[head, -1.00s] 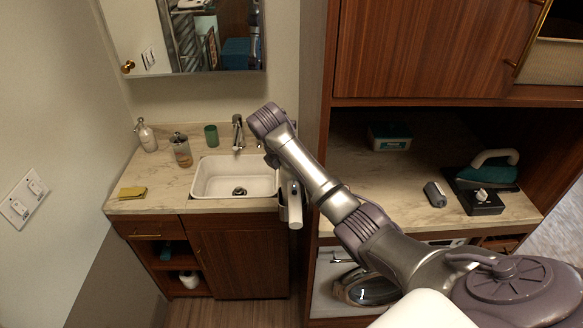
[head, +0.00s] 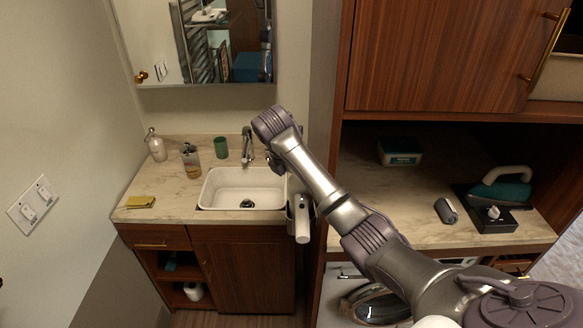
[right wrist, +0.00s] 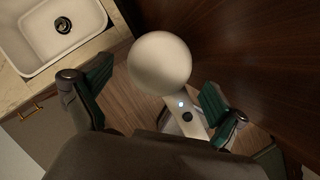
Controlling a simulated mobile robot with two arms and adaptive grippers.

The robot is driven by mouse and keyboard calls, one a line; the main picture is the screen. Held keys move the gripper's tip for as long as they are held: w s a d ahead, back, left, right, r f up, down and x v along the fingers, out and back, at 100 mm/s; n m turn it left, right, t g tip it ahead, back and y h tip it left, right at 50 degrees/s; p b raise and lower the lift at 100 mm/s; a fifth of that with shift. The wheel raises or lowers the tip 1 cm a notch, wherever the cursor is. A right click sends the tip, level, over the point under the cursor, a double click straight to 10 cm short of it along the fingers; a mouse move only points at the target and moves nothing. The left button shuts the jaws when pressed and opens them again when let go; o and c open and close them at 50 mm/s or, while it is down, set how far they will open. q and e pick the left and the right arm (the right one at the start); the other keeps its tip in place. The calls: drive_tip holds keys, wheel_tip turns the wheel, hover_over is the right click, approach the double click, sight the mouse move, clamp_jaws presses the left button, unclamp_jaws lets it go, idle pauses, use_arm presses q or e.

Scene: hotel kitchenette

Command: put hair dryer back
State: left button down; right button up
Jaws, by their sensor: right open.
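The white hair dryer (head: 303,228) is upright at the side of the tall wooden cabinet, just right of the sink counter. My right gripper (right wrist: 158,105) is open, with green-padded fingers apart on either side of the dryer. I cannot tell whether either finger touches it. In the head view my right arm hides most of the gripper. My left gripper is not in view.
The white sink (head: 243,190) and faucet (head: 247,146) are left of the dryer. A soap bottle (head: 156,145), green cup (head: 221,147) and yellow cloth (head: 140,202) stand or lie on the counter (head: 160,185). An iron (head: 500,190) is on the right shelf.

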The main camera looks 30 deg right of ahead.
drive_tip(key=v, duration=0.2)
drive_tip(key=shift+r, duration=0.35)
drive_tip(key=shift+w+a+r, duration=0.15)
drive_tip(key=shift+a+r, duration=0.05)
drive_tip(key=shift+r, duration=0.15)
drive_tip(key=shift+a+r, duration=0.15)
drive_tip(key=shift+r, duration=0.2)
drive_tip(key=shift+s+r+p, duration=0.15)
drive_tip(key=shift+s+p, duration=0.1)
drive_tip(key=shift+p, duration=0.05)
drive_tip(key=v, duration=0.4)
drive_tip(key=shift+s+a+r, duration=0.1)
drive_tip(key=shift+a+r, duration=0.1)
drive_tip(key=shift+a, duration=0.15)
